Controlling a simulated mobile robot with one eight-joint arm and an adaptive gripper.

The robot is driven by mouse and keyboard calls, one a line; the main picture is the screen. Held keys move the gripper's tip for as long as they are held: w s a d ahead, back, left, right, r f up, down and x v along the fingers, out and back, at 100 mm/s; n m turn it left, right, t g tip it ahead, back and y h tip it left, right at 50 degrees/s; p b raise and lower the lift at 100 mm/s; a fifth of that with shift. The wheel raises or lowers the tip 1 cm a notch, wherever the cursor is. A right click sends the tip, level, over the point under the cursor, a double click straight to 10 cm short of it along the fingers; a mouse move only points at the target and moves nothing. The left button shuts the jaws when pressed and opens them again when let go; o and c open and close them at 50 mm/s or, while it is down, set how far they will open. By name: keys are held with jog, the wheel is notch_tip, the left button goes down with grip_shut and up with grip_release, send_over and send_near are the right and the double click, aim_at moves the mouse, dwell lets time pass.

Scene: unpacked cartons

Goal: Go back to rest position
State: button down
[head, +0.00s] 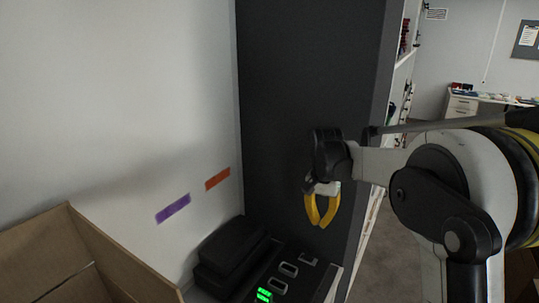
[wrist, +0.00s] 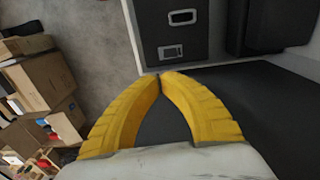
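My gripper (head: 322,222) has two yellow curved fingers pointing down, in front of the dark grey panel (head: 300,90) in the head view. In the wrist view my gripper (wrist: 160,76) has its fingertips together with nothing visible between them. It hangs clear, above and to the right of the black case. My arm reaches in from the right side of the head view.
An open cardboard box (head: 95,245) stands at the lower left. A black case (head: 235,250) and a black unit with a green light (head: 264,294) stand by the wall. Several cartons (wrist: 40,80) lie on the floor in the wrist view.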

jog(key=s+r+n+t+b, duration=0.2)
jog(key=s+r, duration=0.2)
jog(key=s, duration=0.5)
jog(key=s+f+n+t+b, duration=0.2)
jog(key=s+f, duration=0.1)
jog(key=s, duration=0.6)
jog(key=s+a+f+n+t+b, duration=0.1)
jog(key=s+f+n+t+b, duration=0.1)
jog(key=s, duration=0.8)
jog(key=shift+s+a+f+n+t+b, duration=0.25)
jog(key=shift+f+n+t+b, duration=0.2)
jog(key=shift+f, duration=0.2)
